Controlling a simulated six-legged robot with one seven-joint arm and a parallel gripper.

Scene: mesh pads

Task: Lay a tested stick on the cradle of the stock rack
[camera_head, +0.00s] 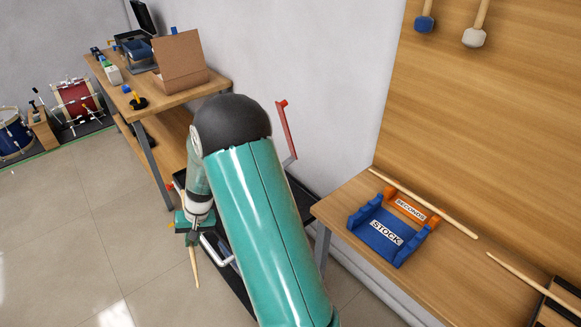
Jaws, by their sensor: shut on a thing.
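The blue stock rack (373,242), labelled STOCK, sits on the wooden bench at the right. Its cradle looks empty. My gripper (190,232) is left of the bench, well away from the rack, over the floor side of my teal arm. It is shut on a pale wooden stick (194,268), whose lower end hangs below the jaws, pointing down.
An orange rack labelled SECONDS (431,221) adjoins the stock rack. A stick (455,222) lies along its far side; I cannot tell whether it rests on it. Another stick (520,273) lies at the right by a dark box (562,308). A second bench (190,92) stands at the back.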

